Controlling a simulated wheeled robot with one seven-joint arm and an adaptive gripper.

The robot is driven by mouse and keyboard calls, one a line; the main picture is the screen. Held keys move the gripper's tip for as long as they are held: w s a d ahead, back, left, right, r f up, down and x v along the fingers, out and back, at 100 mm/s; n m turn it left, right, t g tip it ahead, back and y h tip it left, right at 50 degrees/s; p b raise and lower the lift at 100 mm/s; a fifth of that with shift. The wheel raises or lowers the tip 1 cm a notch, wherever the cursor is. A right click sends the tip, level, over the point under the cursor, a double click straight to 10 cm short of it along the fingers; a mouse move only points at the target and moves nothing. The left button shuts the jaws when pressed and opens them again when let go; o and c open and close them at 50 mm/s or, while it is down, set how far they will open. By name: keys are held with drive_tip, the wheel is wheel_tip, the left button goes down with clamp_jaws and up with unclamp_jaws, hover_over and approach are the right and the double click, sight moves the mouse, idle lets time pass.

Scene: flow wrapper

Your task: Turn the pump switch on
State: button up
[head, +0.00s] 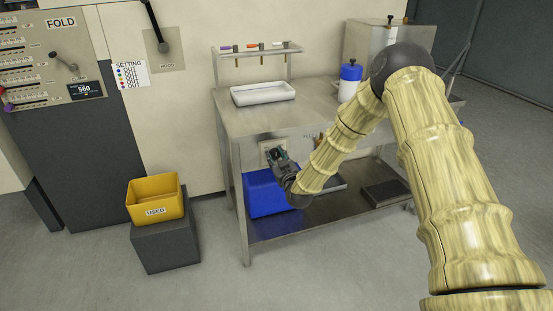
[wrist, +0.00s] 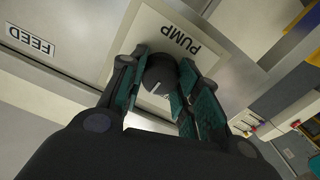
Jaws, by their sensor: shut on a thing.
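The pump switch (wrist: 160,76) is a dark round knob with a pale pointer line, in the wrist view. It sits on a cream plate (wrist: 142,35) labelled PUMP, which appears upside down there. My gripper (wrist: 158,88) has its teal-padded fingers on both sides of the knob and is shut on it. In the head view my gripper (head: 277,156) is at the plate (head: 266,146) below the table's top, and it hides the knob. I cannot tell from the line whether the switch is on or off.
A steel table (head: 230,112) carries a white tray (head: 263,99) and a blue-capped bottle (head: 349,82). A blue bin (head: 262,197) stands on its lower shelf, close below my gripper. A yellow USED bin (head: 150,191) is on a grey block at left. Floor in front is clear.

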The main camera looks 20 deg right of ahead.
drive_tip(key=m, duration=0.4)
drive_tip(key=shift+m+b, duration=0.3)
drive_tip(key=shift+b, duration=0.1)
drive_tip(key=shift+m+b, duration=0.4)
drive_tip(key=shift+m, duration=1.4)
drive_tip(key=o, duration=1)
drive_tip(key=shift+d, duration=0.1)
drive_tip(key=shift+s, duration=0.15)
drive_tip(key=s, duration=1.1)
drive_tip(key=shift+s+d, duration=0.2)
drive_tip(key=shift+s, duration=0.15)
